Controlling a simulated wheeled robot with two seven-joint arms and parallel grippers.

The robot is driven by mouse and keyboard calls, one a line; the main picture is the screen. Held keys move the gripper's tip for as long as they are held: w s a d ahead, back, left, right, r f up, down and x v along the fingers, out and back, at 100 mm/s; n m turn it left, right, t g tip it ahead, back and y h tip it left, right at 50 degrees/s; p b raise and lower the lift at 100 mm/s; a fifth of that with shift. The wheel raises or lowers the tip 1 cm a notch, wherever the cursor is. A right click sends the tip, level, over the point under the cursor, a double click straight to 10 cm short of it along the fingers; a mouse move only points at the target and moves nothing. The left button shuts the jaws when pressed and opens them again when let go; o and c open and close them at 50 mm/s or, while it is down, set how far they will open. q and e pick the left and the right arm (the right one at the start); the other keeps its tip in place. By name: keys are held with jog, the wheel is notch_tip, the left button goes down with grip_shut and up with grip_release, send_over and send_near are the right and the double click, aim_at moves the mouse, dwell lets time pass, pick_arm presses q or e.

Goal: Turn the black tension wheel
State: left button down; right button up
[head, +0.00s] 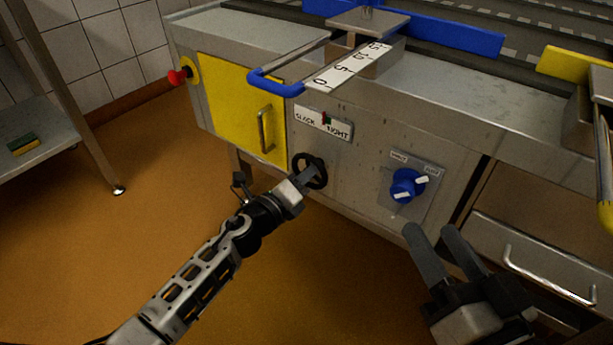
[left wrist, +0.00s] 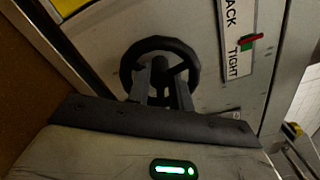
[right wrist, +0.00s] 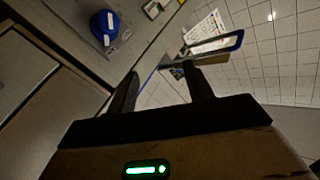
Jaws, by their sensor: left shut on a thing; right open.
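The black tension wheel (head: 322,172) is on the front of the steel machine, below the SLACK/TIGHT scale (head: 324,123). The scale's red and green pointer (head: 326,119) stands near the middle, between the two words. My left gripper (head: 310,175) is at the wheel and shut on part of it. In the left wrist view the wheel's rim (left wrist: 194,62) shows around the fingers, which close about a spoke or the hub; I cannot tell which. My right gripper (head: 445,245) is open and empty in front of the machine, below the blue knob (head: 403,184).
A yellow door (head: 235,105) with a handle and a red button (head: 178,77) are left of the wheel. A blue-ended lever (head: 275,88) juts out above the scale. A drawer handle (head: 550,275) is at the right. The orange floor (head: 150,215) is open at the left.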

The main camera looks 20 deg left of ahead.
pick_arm(q)
jog(key=shift+f+m, duration=0.1)
jog(key=shift+m, duration=0.8)
pick_arm(e)
jog(key=shift+w+r+n+t, duration=0.2)
jog(key=shift+r+n+t, duration=0.1)
jog(key=shift+r+n, duration=0.15)
pick_arm(q)
jog(key=c, duration=1.5)
grip_release()
jog(key=shift+a, duration=0.1)
jog(key=shift+s, duration=0.15)
jog(key=v, duration=1.5)
jog(key=shift+s+a, duration=0.15)
jog(key=shift+s, duration=0.2)
pick_arm(e)
jog(key=shift+s+f+m+g, duration=0.25)
jog(key=shift+f+m+g, duration=0.15)
jog(key=shift+f, duration=0.1)
jog(key=shift+a, duration=0.1)
